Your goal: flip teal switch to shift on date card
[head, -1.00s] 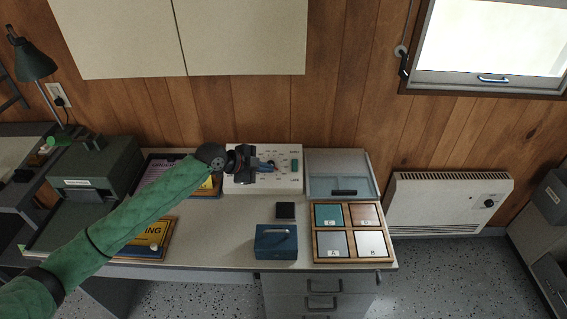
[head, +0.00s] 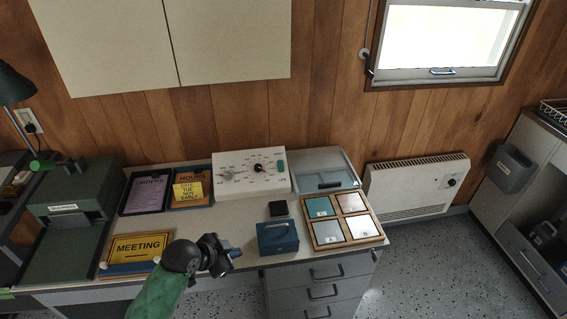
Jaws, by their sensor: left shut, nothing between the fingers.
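The white control box (head: 243,185) stands on the desk against the wall, with dials and a black knob (head: 259,168). The teal switch (head: 281,167) is at its upper right corner; which way it is set is too small to tell. The yellow date card (head: 189,193) lies on a blue board left of the box; its small lettering seems to read DATE, TUE, NOV, EARLY. My left gripper (head: 233,252) is shut and empty near the desk's front edge, in front of the control box and well apart from the switch. My right gripper is out of view.
A blue box with a handle (head: 278,238) and a small black block (head: 278,209) stand right of my left gripper. A wooden tray (head: 347,243) holds several coloured tiles. A yellow MEETING sign (head: 139,247) lies left. Desk between gripper and control box is clear.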

